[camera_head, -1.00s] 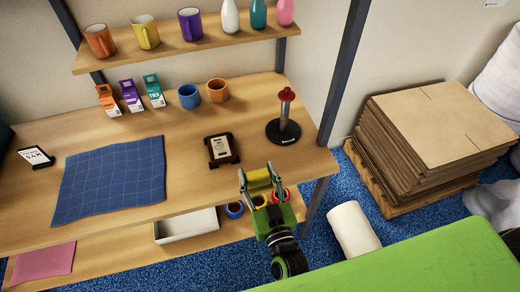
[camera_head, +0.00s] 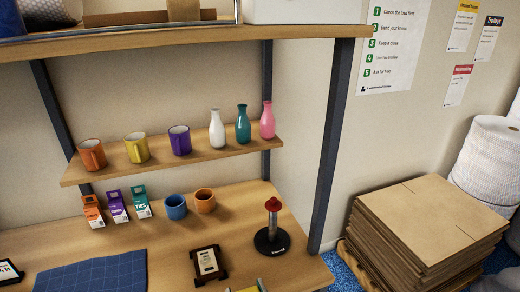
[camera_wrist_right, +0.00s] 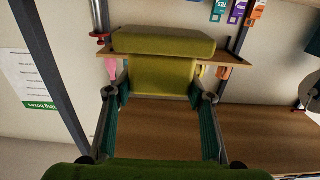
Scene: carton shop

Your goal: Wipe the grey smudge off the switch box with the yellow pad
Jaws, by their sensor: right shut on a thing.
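The yellow pad (camera_wrist_right: 164,76) fills the middle of the right wrist view, looking olive in the shade. My right gripper (camera_wrist_right: 158,95) is shut on it, with one finger at each side. In the head view only a small bit of the pad (camera_head: 261,285) shows at the bottom edge; the rest is below the frame. I cannot make out a switch box or a grey smudge in either view. My left gripper is not in view.
Mugs and bottles stand on the upper shelf (camera_head: 190,158). The bench (camera_head: 110,230) holds small cartons, two cups, a blue mat (camera_head: 95,273), a dark framed plaque (camera_head: 207,263) and a red-topped stand (camera_head: 272,235). Stacked cardboard (camera_head: 430,225) stands right of the dark post (camera_head: 327,150).

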